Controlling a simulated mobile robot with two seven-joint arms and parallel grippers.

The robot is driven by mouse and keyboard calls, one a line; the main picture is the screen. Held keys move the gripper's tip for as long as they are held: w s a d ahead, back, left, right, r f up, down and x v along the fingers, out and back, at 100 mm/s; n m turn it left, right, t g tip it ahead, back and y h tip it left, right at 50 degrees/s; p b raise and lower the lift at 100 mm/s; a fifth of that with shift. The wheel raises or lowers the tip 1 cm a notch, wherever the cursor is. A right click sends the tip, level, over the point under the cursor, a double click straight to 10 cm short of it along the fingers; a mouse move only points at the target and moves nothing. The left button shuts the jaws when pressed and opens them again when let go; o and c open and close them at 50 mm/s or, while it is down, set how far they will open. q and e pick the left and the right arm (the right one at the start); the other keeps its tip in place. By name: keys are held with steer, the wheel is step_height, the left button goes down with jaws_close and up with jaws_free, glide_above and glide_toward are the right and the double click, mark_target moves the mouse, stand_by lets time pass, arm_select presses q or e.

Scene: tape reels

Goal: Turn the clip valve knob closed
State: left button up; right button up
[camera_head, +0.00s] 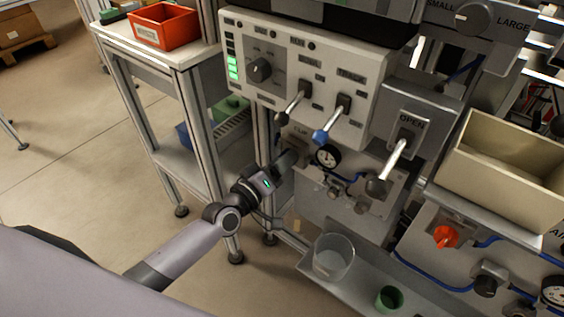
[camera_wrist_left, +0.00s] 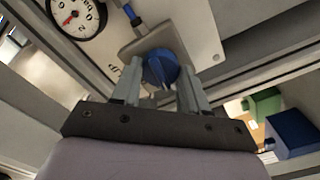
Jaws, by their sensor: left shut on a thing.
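In the head view my left gripper (camera_head: 287,160) reaches the panel left of the black gauge (camera_head: 327,156). There the gripper and wrist hide the knob. The knob's exact turn angle is hard to tell. My right gripper is not in view.
Levers (camera_head: 322,133) stick out of the white control box (camera_head: 305,60) above my left gripper. A blue hose (camera_wrist_left: 132,12) runs into the knob's plate. A clear beaker (camera_head: 333,257) and a green cup (camera_head: 389,298) stand on the ledge below. A cream bin (camera_head: 500,165) is at right.

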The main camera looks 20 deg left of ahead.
arm_select(q)
steer(key=shift+n, duration=0.6)
steer(key=o, duration=1.1)
steer(key=shift+c, duration=0.2)
steer(key=v, duration=0.7)
steer(key=shift+p, duration=0.4)
